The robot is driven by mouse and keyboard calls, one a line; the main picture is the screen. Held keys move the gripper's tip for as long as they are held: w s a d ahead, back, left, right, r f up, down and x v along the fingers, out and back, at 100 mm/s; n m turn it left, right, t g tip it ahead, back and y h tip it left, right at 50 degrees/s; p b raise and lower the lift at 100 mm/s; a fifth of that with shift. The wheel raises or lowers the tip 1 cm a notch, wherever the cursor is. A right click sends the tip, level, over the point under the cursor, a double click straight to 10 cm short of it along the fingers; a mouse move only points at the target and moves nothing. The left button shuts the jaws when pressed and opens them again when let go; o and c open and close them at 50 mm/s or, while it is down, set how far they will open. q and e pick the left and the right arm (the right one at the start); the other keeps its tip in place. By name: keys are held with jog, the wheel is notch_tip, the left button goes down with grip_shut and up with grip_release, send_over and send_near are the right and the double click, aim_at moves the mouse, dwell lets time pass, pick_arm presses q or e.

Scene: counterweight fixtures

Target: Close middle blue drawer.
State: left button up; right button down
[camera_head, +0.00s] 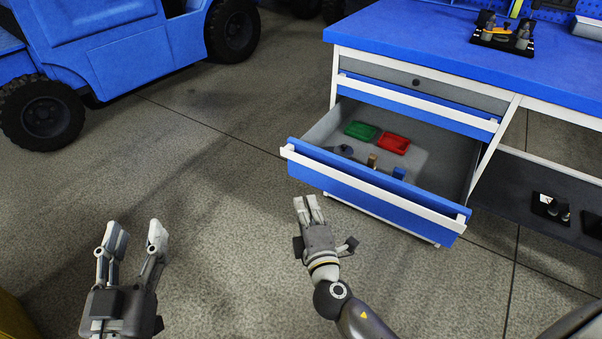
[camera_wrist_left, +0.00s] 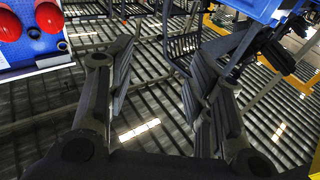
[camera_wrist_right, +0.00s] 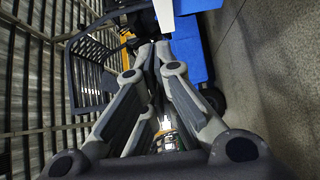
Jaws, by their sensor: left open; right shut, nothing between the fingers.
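The middle blue drawer (camera_head: 365,187) of the workbench is pulled far out in the head view. Its front is blue with a white handle strip along the top edge. Inside lie a green tray (camera_head: 361,130), a red tray (camera_head: 393,144) and a few small parts. My right gripper (camera_head: 308,203) is shut and empty, just in front of the drawer's front near its left half; I cannot tell whether it touches. It also shows in the right wrist view (camera_wrist_right: 152,58). My left gripper (camera_head: 136,235) is open and empty over the floor, well left of the drawer; it also shows in the left wrist view (camera_wrist_left: 160,75).
The blue workbench top (camera_head: 450,45) holds a dark fixture (camera_head: 503,35). A grey drawer (camera_head: 425,82) and a blue drawer (camera_head: 418,103) above are shut. A dark lower shelf (camera_head: 535,190) is at right. A blue vehicle (camera_head: 130,45) stands back left. The floor between is clear.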

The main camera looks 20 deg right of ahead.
send_near(303, 157)
jog(key=w+a, duration=0.3)
pick_arm(q)
jog(key=shift+s+d+r+t+h+b, duration=0.1)
jog(key=shift+s+r+t+h+b, duration=0.1)
jog(key=shift+r+t, duration=0.4)
jog(key=shift+s+r+t+h+b, duration=0.15)
jog(key=shift+s+r+t+h, duration=0.1)
jog(key=shift+r, duration=0.6)
jog(key=shift+s+d+r+t+h+b, duration=0.15)
jog(key=shift+r+t, duration=0.3)
jog(key=shift+r, duration=0.3)
pick_arm(e)
jog(key=shift+w+d+f, duration=0.1)
jog(key=shift+w+d, duration=0.35)
jog(key=shift+d, duration=0.4)
jog(key=shift+w+d, duration=0.4)
jog(key=shift+d, duration=0.45)
pick_arm(q)
jog(key=shift+a, duration=0.1)
